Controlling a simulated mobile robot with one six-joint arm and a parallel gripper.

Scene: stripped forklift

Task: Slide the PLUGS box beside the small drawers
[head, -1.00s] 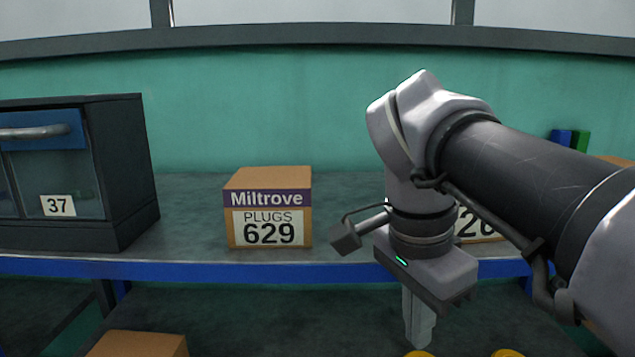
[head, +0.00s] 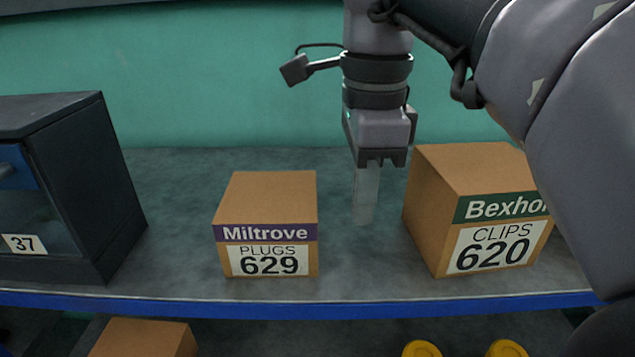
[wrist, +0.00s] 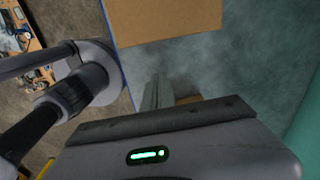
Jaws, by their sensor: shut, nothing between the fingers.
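The PLUGS box (head: 266,205) is a brown carton with a purple Miltrove band and the number 629. It stands upright on the shelf, near its front edge. The small drawers (head: 70,190) are a dark cabinet with a blue drawer front and label 37, left of the box across a gap of bare shelf. My gripper (head: 364,222) points down, shut and empty, in the gap between the PLUGS box and the CLIPS box. It appears apart from both. In the wrist view the fingers (wrist: 157,95) show with brown cardboard close by on two sides.
The CLIPS 620 box (head: 475,205) stands right of my gripper. The shelf's blue front edge (head: 250,307) runs below the boxes, and a green wall (head: 200,80) stands behind. A carton (head: 145,340) and yellow round things (head: 422,349) are lower down.

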